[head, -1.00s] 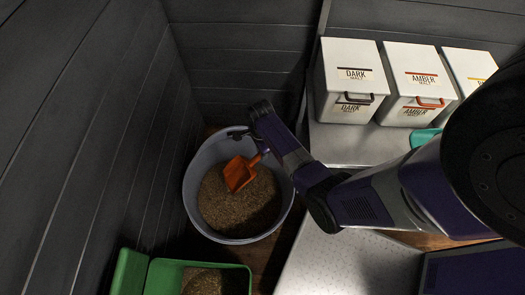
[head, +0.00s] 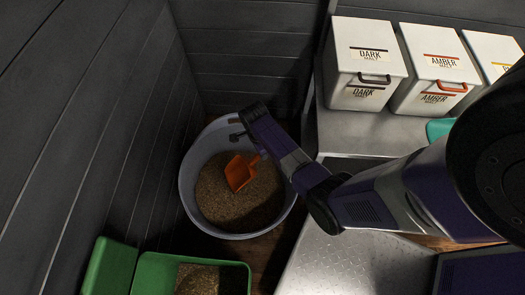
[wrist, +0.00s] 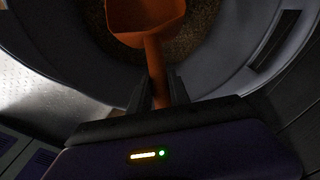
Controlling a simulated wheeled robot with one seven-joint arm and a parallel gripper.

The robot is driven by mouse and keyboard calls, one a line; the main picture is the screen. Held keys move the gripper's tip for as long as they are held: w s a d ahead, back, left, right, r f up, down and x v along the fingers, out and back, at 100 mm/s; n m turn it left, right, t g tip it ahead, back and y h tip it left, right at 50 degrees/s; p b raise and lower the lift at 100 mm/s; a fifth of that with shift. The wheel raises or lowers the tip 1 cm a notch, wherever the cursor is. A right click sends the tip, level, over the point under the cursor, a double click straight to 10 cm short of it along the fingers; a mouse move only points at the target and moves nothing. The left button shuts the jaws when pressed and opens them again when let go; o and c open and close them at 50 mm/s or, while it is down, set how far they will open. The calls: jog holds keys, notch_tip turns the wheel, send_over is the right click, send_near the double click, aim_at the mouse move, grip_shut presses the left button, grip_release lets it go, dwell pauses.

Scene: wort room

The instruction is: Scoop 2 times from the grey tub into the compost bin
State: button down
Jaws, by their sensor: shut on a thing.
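The grey tub (head: 187,200) stands on the floor in the head view, with brown grain-like material (head: 235,205) in it. An orange scoop (head: 239,173) is over the tub, above or at the material; I cannot tell if it touches. My gripper (wrist: 160,88) is shut on the scoop's handle, which shows in the wrist view, with the scoop's bowl (wrist: 145,15) at the top. The bowl looks empty in the head view. The green compost bin (head: 150,270), lid open to the left, is at the bottom of the head view and holds some brown material (head: 197,280).
White malt bins (head: 365,65) labelled dark and amber stand on a metal shelf at the upper right. A teal item (head: 438,128) lies beside them. A metal plate surface (head: 340,265) is right of the tub. Dark plank walls close in on the left and back.

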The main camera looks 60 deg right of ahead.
jog(key=w+a+f+t+y+b, duration=0.1)
jog(key=w+a+f+b, duration=0.1)
jog(key=f+b, duration=0.85)
jog(key=w+a+f+y+b, duration=0.1)
jog(key=a+f+b, duration=0.1)
jog(key=f+b, duration=0.8)
jog(key=s+d+r+t+y+p, duration=0.1)
jog(key=r+p, duration=0.6)
jog(key=s+d+r+t+y+p, duration=0.1)
jog(key=d+r+p, duration=0.1)
jog(key=r+p, duration=0.4)
jog(key=s+d+r+y+p, duration=0.1)
jog(key=s+d+r+p, duration=0.1)
jog(key=r+p, duration=0.5)
jog(key=shift+d+r+t+p, duration=0.2)
jog(key=shift+r+t+p, duration=0.15)
jog(key=shift+r, duration=0.3)
dwell(0.7)
